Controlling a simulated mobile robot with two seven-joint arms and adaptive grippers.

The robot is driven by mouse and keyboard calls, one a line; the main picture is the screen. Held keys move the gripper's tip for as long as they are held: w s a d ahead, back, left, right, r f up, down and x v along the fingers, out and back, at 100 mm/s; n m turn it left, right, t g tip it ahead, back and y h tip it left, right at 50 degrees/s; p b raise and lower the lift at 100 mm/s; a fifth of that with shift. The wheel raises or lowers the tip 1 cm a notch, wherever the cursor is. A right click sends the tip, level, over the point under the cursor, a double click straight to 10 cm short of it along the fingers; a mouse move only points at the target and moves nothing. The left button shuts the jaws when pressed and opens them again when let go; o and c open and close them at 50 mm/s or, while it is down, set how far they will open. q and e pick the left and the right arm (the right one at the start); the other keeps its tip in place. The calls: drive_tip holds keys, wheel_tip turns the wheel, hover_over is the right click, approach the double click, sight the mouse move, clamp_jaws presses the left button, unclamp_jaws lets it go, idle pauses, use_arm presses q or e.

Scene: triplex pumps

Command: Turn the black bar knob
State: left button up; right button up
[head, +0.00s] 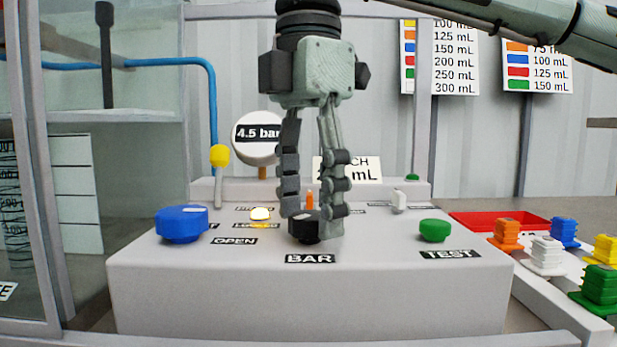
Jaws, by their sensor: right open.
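The black bar knob (303,228) sits on top of the light grey console (310,289), behind the label "BAR" (310,259). My right gripper (310,225) points straight down over it, with one finger in front of the knob's left part and the other at its right side. The fingers are open with the knob between them in the picture. They hide much of the knob, and I cannot tell whether they touch it. An orange marker (309,201) stands just behind the knob. My left gripper is not in view.
A blue knob (182,223) is at left and a green button (435,230) at right on the console. A lit yellow lamp (260,214) is left of the knob. A round "4.5 bar" gauge (256,148) stands behind. Coloured stacked pieces and a red tray (480,221) lie right.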

sight(308, 215)
wheel_tip(308, 215, up, 12)
idle(0.4)
idle(0.4)
